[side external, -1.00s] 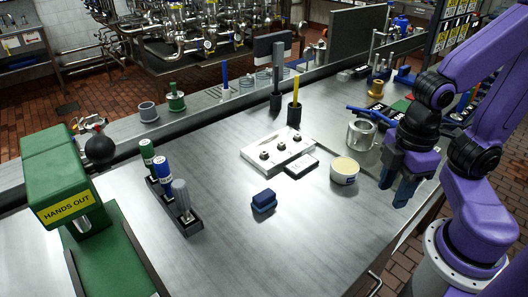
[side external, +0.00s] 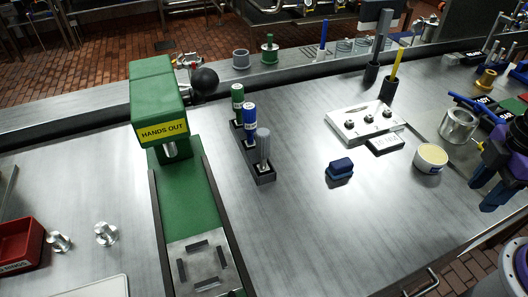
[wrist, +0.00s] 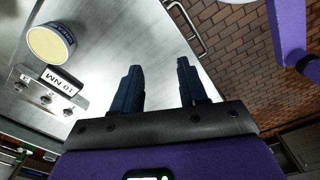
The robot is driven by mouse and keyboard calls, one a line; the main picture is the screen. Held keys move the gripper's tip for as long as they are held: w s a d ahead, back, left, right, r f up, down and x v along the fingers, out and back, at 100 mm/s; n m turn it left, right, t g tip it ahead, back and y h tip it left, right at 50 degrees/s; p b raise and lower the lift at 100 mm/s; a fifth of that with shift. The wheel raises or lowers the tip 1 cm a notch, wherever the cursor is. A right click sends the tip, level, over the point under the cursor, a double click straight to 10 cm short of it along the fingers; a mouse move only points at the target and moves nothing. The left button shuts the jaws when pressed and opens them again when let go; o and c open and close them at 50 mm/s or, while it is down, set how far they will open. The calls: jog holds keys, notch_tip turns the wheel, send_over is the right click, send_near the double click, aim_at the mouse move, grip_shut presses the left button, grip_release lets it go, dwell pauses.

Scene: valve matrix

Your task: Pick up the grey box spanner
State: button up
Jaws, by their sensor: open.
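The grey box spanner appears to be the ribbed grey cylinder (side external: 263,146) standing upright at the near end of a dark rack (side external: 264,175). A blue-topped one (side external: 250,122) and a green-topped one (side external: 237,100) stand behind it in the same rack. My gripper (side external: 490,188) is at the right edge of the side view, far to the right of the rack and just right of the cream tub. In the wrist view its two fingers (wrist: 160,88) are apart, with nothing between them. The rack and the grey spanner are not in the wrist view.
Between rack and gripper are a blue block (side external: 340,169), a white plate with knobs (side external: 365,122), a cream tub (side external: 431,158) and a metal mug (side external: 457,125). A green press (side external: 160,105) stands left of the rack.

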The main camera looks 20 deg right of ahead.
jog(key=o, duration=0.4)
notch_tip(320, 180, up, 11)
jog(key=m, duration=3.1)
send_over(263, 131)
jog(key=f, duration=1.1)
jog(key=shift+s+d+f, duration=0.2)
jog(key=shift+f, duration=0.05)
jog(key=shift+w+a+f, duration=0.1)
jog(key=shift+f, duration=1.15)
jog(key=shift+a+f, duration=0.1)
jog(key=shift+f, duration=1.15)
